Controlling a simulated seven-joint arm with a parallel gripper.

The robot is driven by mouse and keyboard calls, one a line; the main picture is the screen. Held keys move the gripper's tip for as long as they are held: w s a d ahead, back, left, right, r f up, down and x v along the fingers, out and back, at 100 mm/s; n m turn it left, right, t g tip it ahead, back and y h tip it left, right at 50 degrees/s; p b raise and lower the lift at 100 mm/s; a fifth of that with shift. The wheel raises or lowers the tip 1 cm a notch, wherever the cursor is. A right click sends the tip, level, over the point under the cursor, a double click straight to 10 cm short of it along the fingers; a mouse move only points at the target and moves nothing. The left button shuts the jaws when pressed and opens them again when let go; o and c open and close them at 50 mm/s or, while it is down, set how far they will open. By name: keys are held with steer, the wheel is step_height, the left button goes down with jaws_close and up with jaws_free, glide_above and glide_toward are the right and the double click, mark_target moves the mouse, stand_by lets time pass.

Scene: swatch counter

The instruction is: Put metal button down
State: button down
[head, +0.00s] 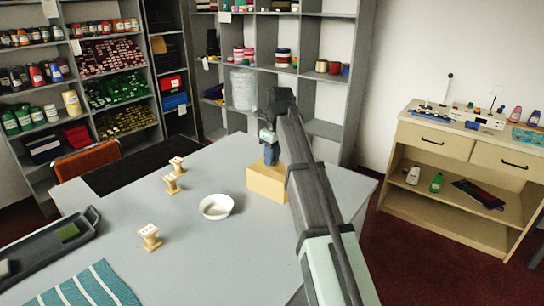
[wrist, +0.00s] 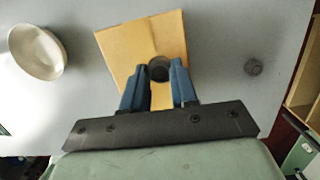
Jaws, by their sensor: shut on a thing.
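My gripper (wrist: 161,80) is shut on a dark grey round metal button (wrist: 159,68), which sits between its blue fingertips in the wrist view. The gripper and button are over a tan block (wrist: 120,50) on the table. In the head view my gripper (head: 271,155) points down at the tan block (head: 268,182), and the button is hidden or too small to make out. I cannot tell whether the button touches the block.
A white bowl (head: 216,207) stands left of the block. Several wooden spools (head: 172,184) stand farther left on the grey table (head: 200,260). A dark tray (head: 50,246) and striped cloth (head: 95,288) lie at the left.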

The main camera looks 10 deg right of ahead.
mark_target(276, 166)
steer(key=c, duration=0.9)
jaws_free()
steer(key=shift+f, duration=0.1)
steer(key=r, duration=0.4)
steer(key=s+d+r, duration=0.1)
steer(key=r, duration=0.7)
steer(key=shift+s+d+r, duration=0.1)
steer(key=shift+s+d, duration=0.05)
steer(key=shift+o, duration=0.6)
